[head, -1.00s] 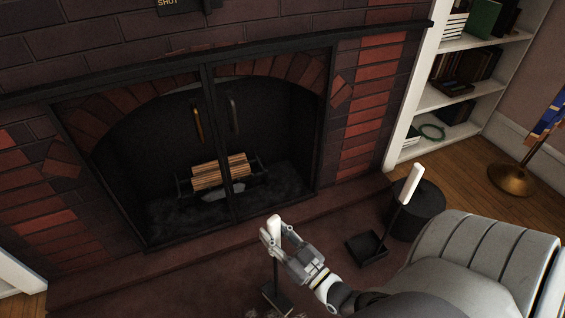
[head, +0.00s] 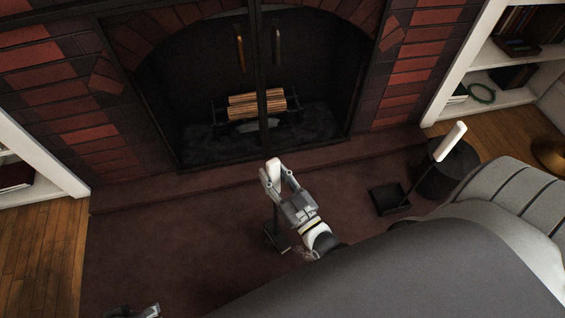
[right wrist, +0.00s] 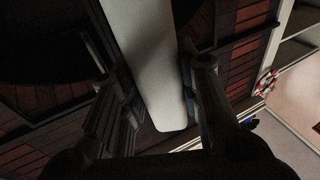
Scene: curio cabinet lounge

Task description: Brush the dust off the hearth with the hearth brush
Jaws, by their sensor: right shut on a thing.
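The hearth brush has a white handle (head: 272,170) and a dark head (head: 274,238). It stands roughly upright, its head down at the reddish-brown hearth (head: 170,235). My right gripper (head: 274,180) is shut on the handle. In the right wrist view the white handle (right wrist: 158,75) runs between the two fingers (right wrist: 150,100). Faint pale marks (head: 303,253) show beside the brush head, partly behind my wrist; I cannot tell whether they are dust. Part of my left gripper (head: 148,311) shows at the bottom edge; its jaws are mostly cut off.
A dark dustpan (head: 388,199) with a white upright handle (head: 450,141) sits on the right of the hearth, beside a black round container (head: 450,172). A grey armchair (head: 510,195) stands at right. The fireplace (head: 262,85) is behind. The hearth's left side is clear.

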